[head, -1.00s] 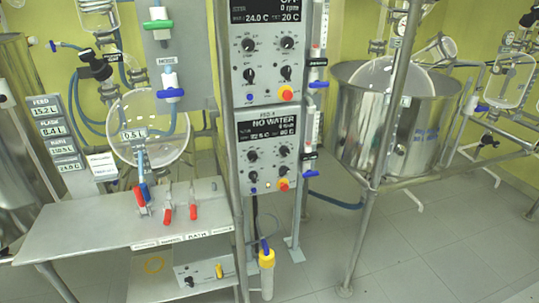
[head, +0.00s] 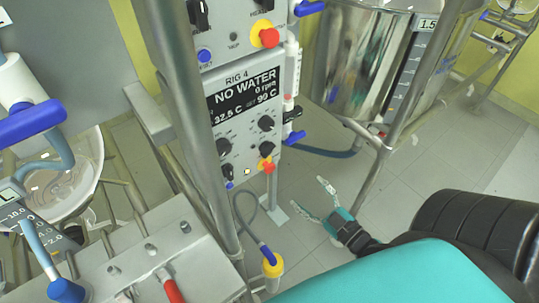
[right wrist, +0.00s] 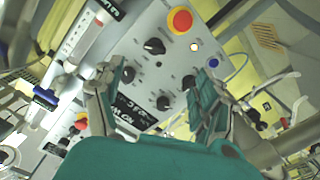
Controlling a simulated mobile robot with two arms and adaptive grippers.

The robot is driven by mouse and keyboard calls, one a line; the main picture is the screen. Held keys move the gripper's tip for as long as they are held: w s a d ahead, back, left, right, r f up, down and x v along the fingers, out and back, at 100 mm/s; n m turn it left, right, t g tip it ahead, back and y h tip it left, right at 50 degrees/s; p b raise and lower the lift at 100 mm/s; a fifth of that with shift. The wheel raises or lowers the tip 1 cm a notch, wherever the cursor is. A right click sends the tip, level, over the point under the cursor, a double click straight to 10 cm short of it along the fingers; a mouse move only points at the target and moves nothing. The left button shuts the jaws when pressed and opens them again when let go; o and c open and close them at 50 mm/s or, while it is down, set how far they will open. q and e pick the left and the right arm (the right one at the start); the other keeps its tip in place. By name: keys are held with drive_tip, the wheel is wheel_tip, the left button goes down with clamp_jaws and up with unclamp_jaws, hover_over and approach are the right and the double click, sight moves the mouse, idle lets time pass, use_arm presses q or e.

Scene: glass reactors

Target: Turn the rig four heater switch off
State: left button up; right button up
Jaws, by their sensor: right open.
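The rig 4 control panel (head: 245,104) is on a post in the middle of the head view. Its display (head: 243,92) reads NO WATER, 0 rpm. Which knob is the heater switch is not legible. My right gripper (head: 308,194) is open, low and right of the panel, apart from it. In the right wrist view the panel (right wrist: 150,70) appears upside down beyond the open fingers (right wrist: 156,75). My left gripper is not in view.
Another control panel (head: 220,22) is above rig 4's. A metal post (head: 190,110) stands just left of the panels. A steel vessel (head: 365,65) and a blue hose (head: 325,152) are to the right. A bench with red-handled valves (head: 172,288) is at lower left.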

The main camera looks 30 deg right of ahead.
drive_tip(key=r, duration=0.1)
approach(270, 152)
drive_tip(key=w, duration=1)
drive_tip(key=shift+a+f+p, duration=0.3)
drive_tip(key=shift+p, duration=0.05)
drive_tip(key=shift+c, duration=0.3)
drive_tip(key=c, duration=1.1)
